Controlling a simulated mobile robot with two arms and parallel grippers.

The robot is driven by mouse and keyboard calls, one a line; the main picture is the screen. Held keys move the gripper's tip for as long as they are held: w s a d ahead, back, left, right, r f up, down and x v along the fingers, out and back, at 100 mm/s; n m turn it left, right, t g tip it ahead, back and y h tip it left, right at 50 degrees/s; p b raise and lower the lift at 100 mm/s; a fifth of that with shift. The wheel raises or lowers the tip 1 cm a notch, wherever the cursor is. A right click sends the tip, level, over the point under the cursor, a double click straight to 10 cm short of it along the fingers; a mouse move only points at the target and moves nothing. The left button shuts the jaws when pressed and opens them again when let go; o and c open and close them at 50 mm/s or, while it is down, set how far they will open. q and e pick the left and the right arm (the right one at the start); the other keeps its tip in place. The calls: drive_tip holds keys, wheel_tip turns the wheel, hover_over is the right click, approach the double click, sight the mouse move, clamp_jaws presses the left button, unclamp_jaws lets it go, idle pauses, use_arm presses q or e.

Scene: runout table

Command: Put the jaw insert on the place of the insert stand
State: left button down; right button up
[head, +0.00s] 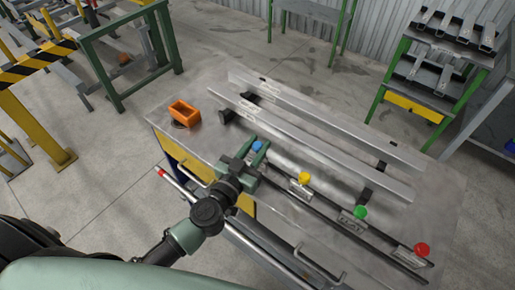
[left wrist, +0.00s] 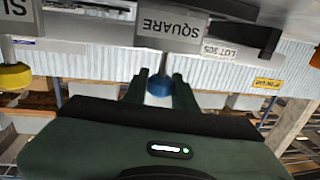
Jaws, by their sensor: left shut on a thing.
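My left gripper (head: 255,155) is shut on a blue knob (head: 257,146), which looks like the handle of a jaw insert. In the left wrist view the blue knob (left wrist: 159,86) sits between the two green fingers (left wrist: 159,92). A plate marked SQUARE (left wrist: 172,29) shows just beyond it. The insert body is mostly hidden, and I cannot tell whether it touches a support. Yellow (head: 305,178), green (head: 361,212) and red (head: 422,249) knobs stand in a row along dark rails with labels. I cannot clearly tell which part is the insert stand. My right gripper is not in view.
The grey table (head: 210,145) carries long metal bars (head: 310,140) behind the knobs. An orange open box (head: 184,112) stands at its left back corner. A green frame (head: 120,60) is at left and a rack (head: 430,85) at back right.

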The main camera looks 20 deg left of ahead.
use_arm(q)
drive_tip(key=shift+r, duration=0.15)
drive_tip(key=c, duration=1.2)
unclamp_jaws()
drive_tip(key=shift+o, duration=0.4)
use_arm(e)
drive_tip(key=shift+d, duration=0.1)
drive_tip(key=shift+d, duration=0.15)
use_arm(q)
drive_tip(key=shift+s, duration=0.15)
drive_tip(key=s+a+b, duration=0.2)
drive_tip(key=s+b, duration=0.1)
drive_tip(key=s, duration=0.8)
drive_tip(key=shift+s+a, duration=0.15)
drive_tip(key=shift+s, duration=0.15)
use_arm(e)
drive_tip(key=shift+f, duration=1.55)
